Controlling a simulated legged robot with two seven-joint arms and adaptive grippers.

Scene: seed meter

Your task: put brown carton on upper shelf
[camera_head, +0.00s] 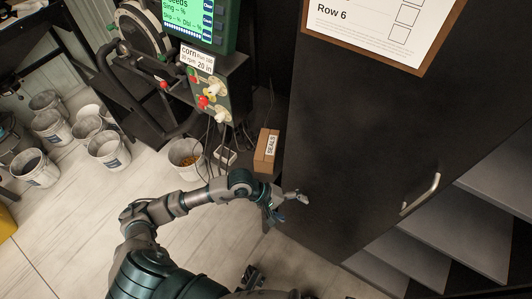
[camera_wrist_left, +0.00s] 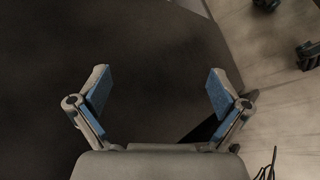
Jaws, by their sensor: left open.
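The brown carton (camera_head: 267,150), with a white SEALS label, stands beside the dark cabinet's left side in the head view. My left gripper (camera_head: 284,208) is just below and right of the carton, close to the cabinet. It is open and empty. In the left wrist view, the open fingers (camera_wrist_left: 160,90) face a plain dark surface, and the carton does not show. Grey shelves show at the right of the head view; the highest visible one (camera_head: 501,182) is partly cut off by the frame. My right gripper cannot be made out.
The dark cabinet (camera_head: 365,130) has a metal handle (camera_head: 420,194) and a framed sheet (camera_head: 385,22). A seed meter stand with a screen (camera_head: 196,18) is behind on the left, with cables near the carton. Several white buckets (camera_head: 108,149) stand at left. Pale floor lies open below.

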